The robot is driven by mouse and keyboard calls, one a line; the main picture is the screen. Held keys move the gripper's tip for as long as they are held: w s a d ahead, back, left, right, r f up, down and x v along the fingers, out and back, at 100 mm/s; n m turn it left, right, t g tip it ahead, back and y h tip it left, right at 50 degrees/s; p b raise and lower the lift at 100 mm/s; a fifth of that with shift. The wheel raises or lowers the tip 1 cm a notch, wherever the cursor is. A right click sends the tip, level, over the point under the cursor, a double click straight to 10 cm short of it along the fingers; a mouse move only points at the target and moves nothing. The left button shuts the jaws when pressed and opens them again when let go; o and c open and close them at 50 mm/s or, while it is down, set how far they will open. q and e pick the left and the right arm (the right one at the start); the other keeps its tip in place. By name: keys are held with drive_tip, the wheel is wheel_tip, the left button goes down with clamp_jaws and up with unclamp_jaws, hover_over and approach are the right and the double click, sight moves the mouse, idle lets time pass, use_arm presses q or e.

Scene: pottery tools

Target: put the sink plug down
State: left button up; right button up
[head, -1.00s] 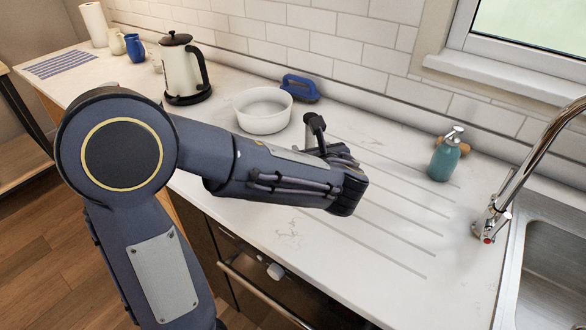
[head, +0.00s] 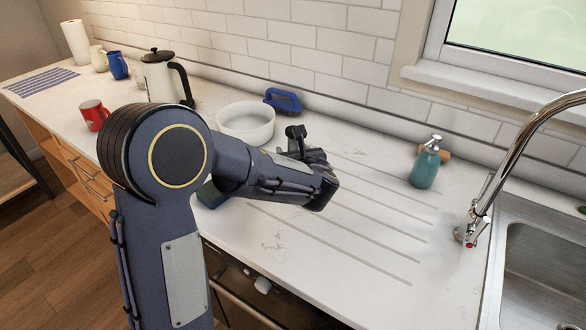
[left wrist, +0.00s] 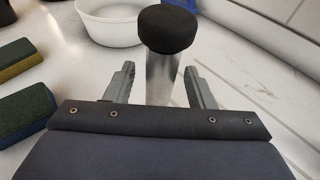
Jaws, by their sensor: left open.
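A piece with a round black top (left wrist: 167,30) and a silver stem shows in the left wrist view; I take it for the sink plug. Its lower end is hidden behind the front edge of my left gripper (left wrist: 159,70). The two grey fingers are open, one on each side of the stem, with gaps showing. In the head view the black top (head: 296,132) shows just beyond my left gripper (head: 306,152), above the counter's grooved part. I cannot see whether its foot rests on the counter. My right gripper is in neither view.
A soap bottle (head: 425,165), the tap (head: 480,205) and the sink (head: 545,270) are to the right. The grooved counter (head: 370,225) between is clear.

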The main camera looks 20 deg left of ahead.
use_arm(q)
clamp_jaws()
drive_tip(key=shift+r, duration=0.2)
idle(0.3)
